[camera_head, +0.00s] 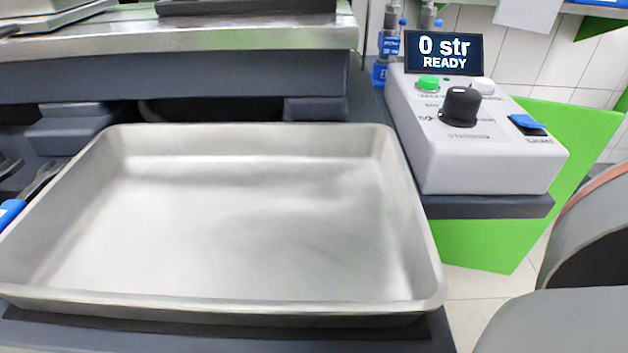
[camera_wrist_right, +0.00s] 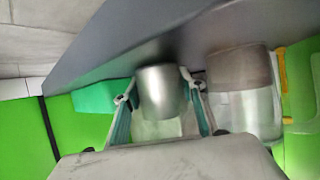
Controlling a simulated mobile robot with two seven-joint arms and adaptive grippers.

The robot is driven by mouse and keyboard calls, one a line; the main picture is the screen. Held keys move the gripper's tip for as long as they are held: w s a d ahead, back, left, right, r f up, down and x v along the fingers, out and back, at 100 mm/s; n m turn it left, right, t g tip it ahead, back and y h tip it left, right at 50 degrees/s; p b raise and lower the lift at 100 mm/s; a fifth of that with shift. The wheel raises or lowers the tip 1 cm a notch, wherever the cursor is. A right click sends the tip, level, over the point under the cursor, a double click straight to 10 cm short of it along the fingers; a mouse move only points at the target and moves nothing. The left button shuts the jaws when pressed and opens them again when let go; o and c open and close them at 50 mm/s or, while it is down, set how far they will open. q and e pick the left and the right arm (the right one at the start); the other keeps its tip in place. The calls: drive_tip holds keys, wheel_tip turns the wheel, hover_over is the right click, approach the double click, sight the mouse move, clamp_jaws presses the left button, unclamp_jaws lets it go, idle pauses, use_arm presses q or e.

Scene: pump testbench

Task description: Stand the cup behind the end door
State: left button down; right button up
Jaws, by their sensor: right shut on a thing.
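In the right wrist view a small metal cup (camera_wrist_right: 162,93) sits between the two fingers of my right gripper (camera_wrist_right: 157,92). The gripper is shut on it, with one finger on each side. The cup is close to a dark grey slab edge. I cannot pick out an end door for certain in either view. In the head view neither the cup nor my right gripper shows; only grey parts of my right arm are at the right edge. My left gripper is not in view.
In the wrist view a larger part-clear cylinder (camera_wrist_right: 245,92) stands right of the cup, near green panels (camera_wrist_right: 75,130). In the head view an empty metal tray (camera_head: 240,220) fills the middle. A white control box (camera_head: 480,150) with a screen (camera_head: 443,53) reading "0 str READY" stands right.

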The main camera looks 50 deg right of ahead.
drive_tip(key=shift+f, duration=0.15)
drive_tip(key=o, duration=1.2)
drive_tip(key=shift+c, duration=0.2)
drive_tip(key=shift+s+r, duration=0.15)
drive_tip(key=shift+r, duration=0.1)
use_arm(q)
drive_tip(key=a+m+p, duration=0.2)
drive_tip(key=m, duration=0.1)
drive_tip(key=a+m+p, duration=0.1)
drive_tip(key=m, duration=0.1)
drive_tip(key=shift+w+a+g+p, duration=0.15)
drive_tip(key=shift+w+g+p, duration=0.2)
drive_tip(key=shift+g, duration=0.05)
use_arm(e)
drive_tip(key=v, duration=1.1)
drive_tip(key=shift+s, duration=0.35)
drive_tip(key=shift+d+r, duration=0.1)
drive_tip(key=shift+d, duration=0.05)
